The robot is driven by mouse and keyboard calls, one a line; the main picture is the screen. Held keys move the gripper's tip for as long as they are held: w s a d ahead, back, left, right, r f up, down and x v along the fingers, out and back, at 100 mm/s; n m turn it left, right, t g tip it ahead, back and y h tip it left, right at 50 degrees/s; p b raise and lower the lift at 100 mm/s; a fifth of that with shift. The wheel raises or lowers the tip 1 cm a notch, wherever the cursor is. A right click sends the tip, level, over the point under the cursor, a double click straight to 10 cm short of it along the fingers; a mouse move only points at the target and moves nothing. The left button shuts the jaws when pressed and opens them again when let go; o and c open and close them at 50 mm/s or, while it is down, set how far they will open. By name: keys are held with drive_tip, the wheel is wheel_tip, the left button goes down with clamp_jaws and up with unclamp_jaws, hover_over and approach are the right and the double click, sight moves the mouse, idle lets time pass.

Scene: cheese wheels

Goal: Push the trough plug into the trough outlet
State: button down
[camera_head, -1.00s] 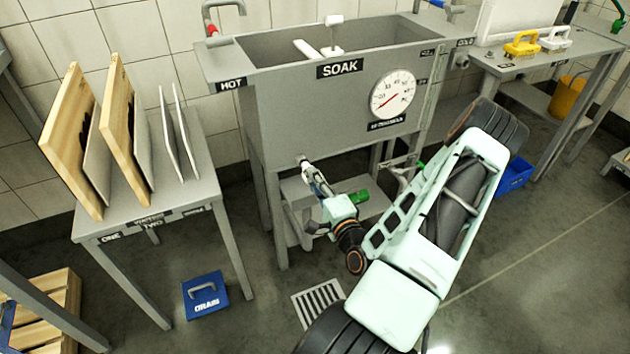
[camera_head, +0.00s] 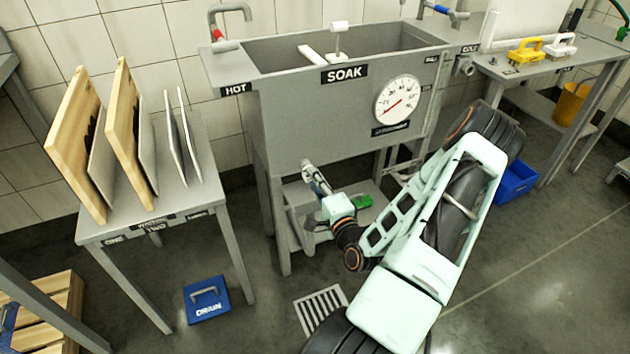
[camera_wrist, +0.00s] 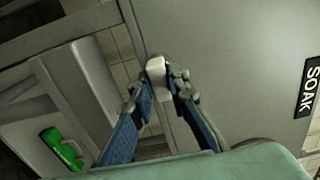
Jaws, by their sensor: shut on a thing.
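The grey steel trough (camera_head: 300,125) marked SOAK stands on legs in the middle of the head view. My gripper (camera_head: 309,172) is at the lower left of its front wall, with the fingertips close to that wall. In the wrist view my gripper (camera_wrist: 163,88) is shut on a pale, blocky piece, the trough plug (camera_wrist: 156,67), between its blue-padded fingers. The plug's far end points at the trough's grey wall. The outlet is hidden behind the plug and fingertips, and I cannot tell how deep the plug sits.
A table with boards (camera_head: 90,240) stands left of the trough. A green object (camera_head: 362,202) lies on the low shelf under the trough. A blue DRAIN box (camera_head: 206,298) and a floor grate (camera_head: 321,308) are on the floor. A blue bin (camera_head: 517,182) is at right.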

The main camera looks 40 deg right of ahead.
drive_tip(key=shift+w, duration=0.1)
drive_tip(key=c, duration=1.8)
unclamp_jaws()
drive_tip(key=shift+o, duration=0.2)
drive_tip(key=v, duration=1.2)
